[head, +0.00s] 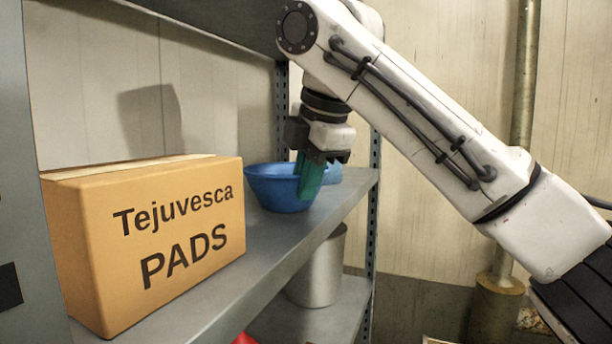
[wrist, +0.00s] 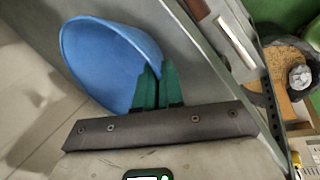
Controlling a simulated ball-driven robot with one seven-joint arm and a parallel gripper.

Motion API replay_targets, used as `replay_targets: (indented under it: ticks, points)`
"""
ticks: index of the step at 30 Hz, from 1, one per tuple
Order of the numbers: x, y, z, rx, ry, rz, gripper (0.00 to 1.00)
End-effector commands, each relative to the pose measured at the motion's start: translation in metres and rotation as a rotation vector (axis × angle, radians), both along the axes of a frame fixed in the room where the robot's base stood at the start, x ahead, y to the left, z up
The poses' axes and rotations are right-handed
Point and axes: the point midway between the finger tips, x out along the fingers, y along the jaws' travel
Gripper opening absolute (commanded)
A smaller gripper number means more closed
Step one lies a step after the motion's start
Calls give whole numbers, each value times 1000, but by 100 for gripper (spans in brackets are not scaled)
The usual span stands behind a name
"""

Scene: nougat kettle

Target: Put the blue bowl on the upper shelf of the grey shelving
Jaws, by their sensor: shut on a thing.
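The blue bowl (head: 275,190) is upright over the far end of the grey shelf board (head: 275,250) that also bears a cardboard box. It looks level and at the board's surface, but I cannot tell whether it rests on it or hangs just above. My gripper (head: 309,185) comes down from above, its green fingers shut on the bowl's right rim. In the wrist view the bowl (wrist: 100,62) fills the upper left, and my green fingers (wrist: 158,86) close at its rim. The rim between the fingers is partly hidden.
The cardboard box (head: 150,235) stands left of the bowl on the same board, with a gap between. Another board (head: 215,22) hangs overhead. A metal pot (head: 319,272) stands on the board below. A perforated post (head: 373,215) rises at the right corner.

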Motion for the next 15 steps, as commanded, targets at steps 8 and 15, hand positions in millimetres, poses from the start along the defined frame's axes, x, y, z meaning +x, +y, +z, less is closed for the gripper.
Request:
replay_targets:
  ticks: [8, 15]
  points:
    - [0, 0, -2, 1, -1, 0, 0]
    - [0, 0, -5, 1, 1, 0, 18]
